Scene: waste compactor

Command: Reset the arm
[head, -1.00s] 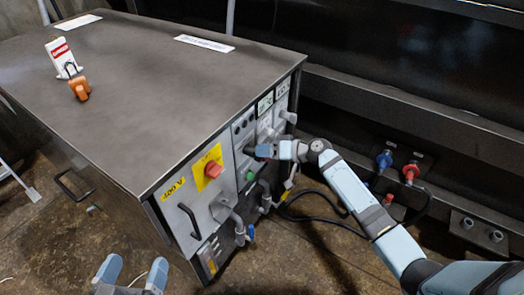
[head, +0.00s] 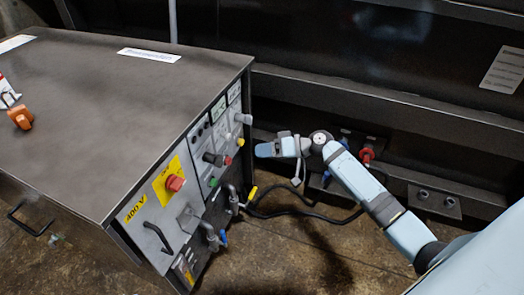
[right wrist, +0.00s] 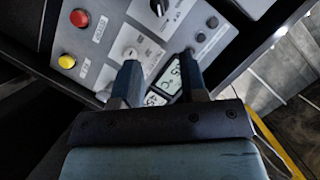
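My right gripper (head: 262,150) is in front of the control panel (head: 152,208) of the dark metal cabinet, with a gap between it and the panel. In the right wrist view its two fingers (right wrist: 160,72) stand apart with nothing between them. Beyond them are a grey knob (right wrist: 140,42) and a small display (right wrist: 168,78). In the head view, my right arm (head: 355,185) reaches in from the lower right. My left gripper is not in view.
The panel carries a red rotary switch (head: 175,183), a black knob (head: 212,158) and a grey knob (head: 243,118). An orange padlock (head: 20,117) lies on the cabinet top (head: 120,90). Black cables hang behind my right arm, near a red connector (head: 366,156).

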